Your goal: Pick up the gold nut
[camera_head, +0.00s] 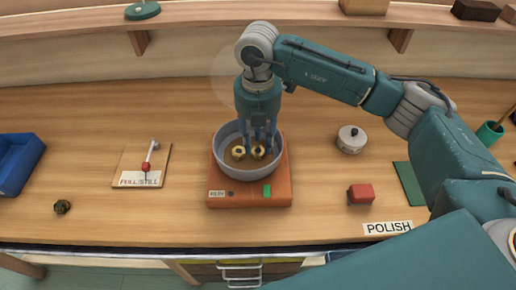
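Two gold nuts lie in a grey round pan: a left one (238,153) and a right one (258,152). The pan (218,146) sits on an orange scale-like base (225,199). My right gripper (261,148) points straight down into the pan, its fingertips around or just above the right nut. The fingers stand apart and partly cover that nut; I cannot tell whether they touch it. A darker brassy nut-like piece (62,206) lies on the table at the left. My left gripper is not in view.
A blue bin (18,160) stands at the left edge. A "FULL STILL" board (128,165) with a small lever is left of the base. A grey round tin (351,139), a red block (361,194) and a "POLISH" card (388,228) are to the right. A shelf runs behind.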

